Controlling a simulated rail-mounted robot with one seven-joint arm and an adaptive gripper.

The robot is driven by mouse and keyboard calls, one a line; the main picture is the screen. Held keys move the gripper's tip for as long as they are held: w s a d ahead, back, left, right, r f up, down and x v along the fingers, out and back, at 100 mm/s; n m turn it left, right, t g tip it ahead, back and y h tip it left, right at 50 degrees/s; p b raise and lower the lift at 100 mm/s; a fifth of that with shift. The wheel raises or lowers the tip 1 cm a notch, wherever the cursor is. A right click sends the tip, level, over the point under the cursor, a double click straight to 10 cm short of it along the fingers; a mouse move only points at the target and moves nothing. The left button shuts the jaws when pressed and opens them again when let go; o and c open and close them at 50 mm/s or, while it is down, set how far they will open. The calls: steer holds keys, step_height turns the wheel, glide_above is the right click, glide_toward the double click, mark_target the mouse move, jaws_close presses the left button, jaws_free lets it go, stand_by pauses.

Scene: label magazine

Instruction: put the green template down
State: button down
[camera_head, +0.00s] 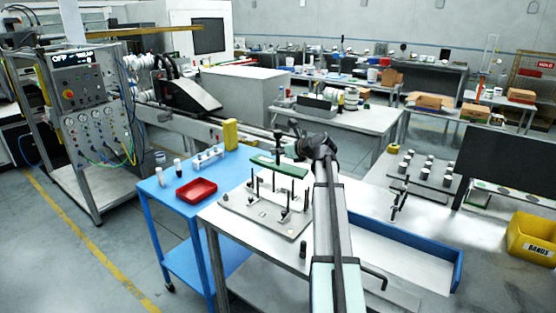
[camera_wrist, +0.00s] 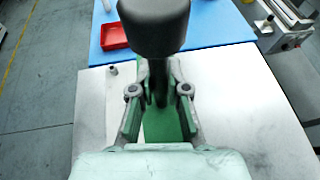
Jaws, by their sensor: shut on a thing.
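The green template (camera_head: 278,166) is a flat bar with a dark upright handle. It also shows in the wrist view (camera_wrist: 165,125), running away between my fingers. My gripper (camera_head: 290,136) is above the template, and in the wrist view its two fingers (camera_wrist: 159,91) are closed around the handle shaft, below the large dark knob (camera_wrist: 154,25). In the head view the template is above a grey base plate (camera_head: 240,213) with several upright pins and posts. I cannot tell whether the template touches the posts. The knob and fingers hide part of the template.
The base plate stands on a pale metal table (camera_head: 215,221). A blue trolley (camera_head: 165,197) stands to its left, bearing a red tray (camera_head: 196,190), a yellow block (camera_head: 230,134) and small bottles. A blue-edged tray (camera_head: 405,250) lies right of my arm.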

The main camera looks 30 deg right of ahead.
mark_target(279, 162)
steer(key=shift+f, duration=1.85)
steer(key=shift+f+p, duration=0.35)
steer(key=shift+f, duration=0.25)
steer(key=c, duration=1.2)
jaws_free()
steer(key=shift+o, duration=0.2)
steer(key=shift+r, duration=0.6)
steer(key=b+v, duration=0.2)
steer(key=v, duration=0.8)
steer(key=shift+s, duration=0.25)
steer(key=shift+v, duration=0.8)
steer(key=shift+r, duration=0.15)
